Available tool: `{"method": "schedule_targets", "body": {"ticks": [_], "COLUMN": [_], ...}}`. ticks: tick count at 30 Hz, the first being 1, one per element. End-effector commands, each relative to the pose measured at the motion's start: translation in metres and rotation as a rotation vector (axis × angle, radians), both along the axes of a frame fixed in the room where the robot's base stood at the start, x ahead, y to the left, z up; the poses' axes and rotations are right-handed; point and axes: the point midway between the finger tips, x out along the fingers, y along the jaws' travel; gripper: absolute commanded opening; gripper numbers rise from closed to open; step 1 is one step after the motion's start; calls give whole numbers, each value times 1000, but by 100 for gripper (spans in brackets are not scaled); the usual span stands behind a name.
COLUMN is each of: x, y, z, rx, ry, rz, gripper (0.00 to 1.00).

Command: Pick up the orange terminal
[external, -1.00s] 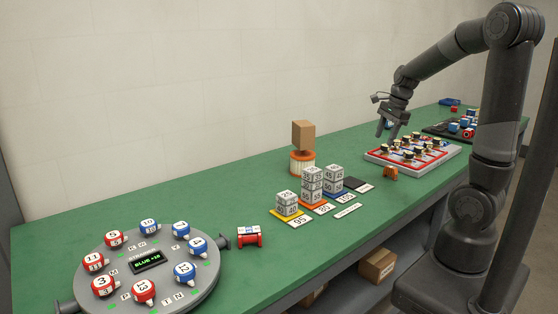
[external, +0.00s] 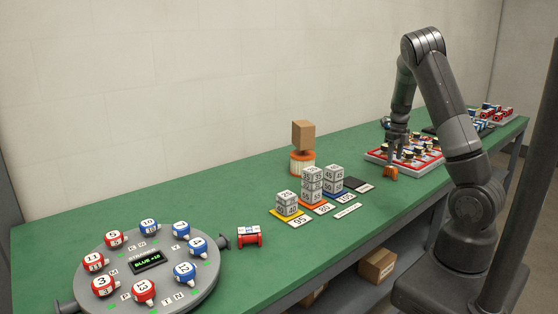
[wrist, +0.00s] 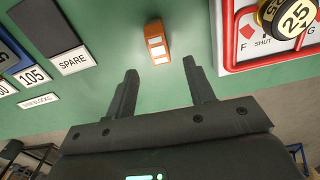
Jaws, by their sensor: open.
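The orange terminal (external: 390,172) lies on the green bench, just in front of the red-edged valve board. In the wrist view the orange terminal (wrist: 156,42) has pale panels on it and lies beyond my fingertips, roughly centred between them. My gripper (external: 392,157) is open and points down, close above the terminal in the external view. In the wrist view both fingers of my gripper (wrist: 160,68) are apart with only green bench between them. The terminal is not held.
The valve board (wrist: 228,50) with its black-and-yellow knob (wrist: 288,20) is close on the right in the wrist view. The SPARE label (wrist: 75,62) and dark pad (wrist: 45,28) lie to the left. Stacked grey weight blocks (external: 312,186) stand further left on the bench.

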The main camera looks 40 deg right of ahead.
Motion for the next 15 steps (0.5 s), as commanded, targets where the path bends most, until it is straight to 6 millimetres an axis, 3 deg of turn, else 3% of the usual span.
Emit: {"method": "schedule_targets", "body": {"ticks": [8,15], "x": [0,4], "y": [0,0], "z": [-21,-54], "rx": [1,2], "ry": [1,2], "rz": [1,1], "gripper": [49,49]}}
